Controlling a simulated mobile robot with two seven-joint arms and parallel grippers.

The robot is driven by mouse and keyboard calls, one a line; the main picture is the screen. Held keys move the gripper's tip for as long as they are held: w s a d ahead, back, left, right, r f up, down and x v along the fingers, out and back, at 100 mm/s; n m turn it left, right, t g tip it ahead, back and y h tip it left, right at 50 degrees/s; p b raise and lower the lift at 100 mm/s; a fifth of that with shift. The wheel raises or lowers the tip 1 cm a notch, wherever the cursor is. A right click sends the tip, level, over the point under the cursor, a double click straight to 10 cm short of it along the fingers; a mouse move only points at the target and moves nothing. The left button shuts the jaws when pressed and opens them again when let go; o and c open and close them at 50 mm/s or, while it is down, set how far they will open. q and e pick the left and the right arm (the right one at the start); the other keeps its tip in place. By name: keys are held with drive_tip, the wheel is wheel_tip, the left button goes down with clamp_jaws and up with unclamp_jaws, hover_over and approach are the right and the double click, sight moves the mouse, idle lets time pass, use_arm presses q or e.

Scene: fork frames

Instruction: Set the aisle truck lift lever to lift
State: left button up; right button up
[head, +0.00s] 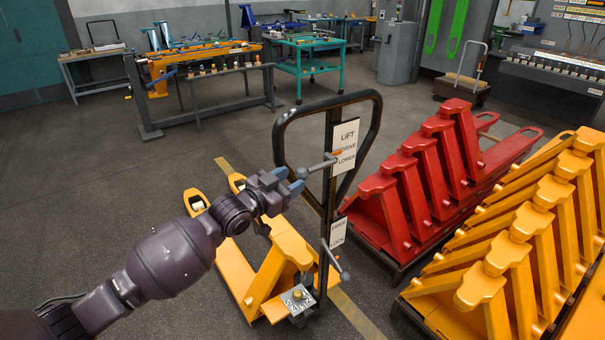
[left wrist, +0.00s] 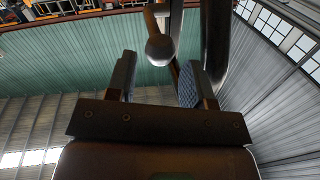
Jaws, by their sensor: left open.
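The yellow aisle truck (head: 268,270) stands on the floor with its black loop handle (head: 378,115) upright. A white plate (head: 346,145) on the handle reads LIFT, DRIVE, LOWER from top to bottom. The grey lift lever (head: 318,165) sticks out leftward from the post, with an orange piece at the plate near the lower words; its exact setting is hard to read. My left gripper (head: 290,180) is open just left of the lever's end. In the left wrist view, the round lever knob (left wrist: 160,47) lies between and just beyond the two fingertips, apparently untouched. My right gripper is not visible.
A second lever with a ball knob (head: 345,276) and a lower plate (head: 338,230) sit further down the post. Red trucks (head: 405,190) and more yellow ones (head: 530,230) stand close on the right. Workbenches (head: 205,60) are behind; floor at left is clear.

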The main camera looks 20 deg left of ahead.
sight(296, 177)
use_arm(q)
drive_tip(key=x, duration=0.3)
drive_tip(key=shift+w+d, duration=0.1)
drive_tip(key=shift+w, duration=0.15)
drive_tip(key=shift+w+d, duration=0.25)
drive_tip(key=shift+w, duration=0.15)
drive_tip(key=c, duration=0.8)
clamp_jaws()
drive_tip(key=shift+f+b, duration=0.25)
drive_tip(key=shift+b, duration=0.05)
drive_tip(key=shift+w+d+f+n+t+h+b, duration=0.2)
drive_tip(key=shift+f+t+b, duration=0.55)
drive_tip(key=shift+b, duration=0.55)
drive_tip(key=shift+w+f+n+t+h+b, duration=0.1)
drive_tip(key=shift+f+n+t+h+b, duration=0.2)
drive_tip(key=shift+f+t+b, duration=0.75)
drive_tip(key=shift+w+d+f+n+t+h+b, duration=0.1)
drive_tip(key=shift+w+f+n+t+h+b, duration=0.35)
drive_tip(key=shift+b, duration=1.15)
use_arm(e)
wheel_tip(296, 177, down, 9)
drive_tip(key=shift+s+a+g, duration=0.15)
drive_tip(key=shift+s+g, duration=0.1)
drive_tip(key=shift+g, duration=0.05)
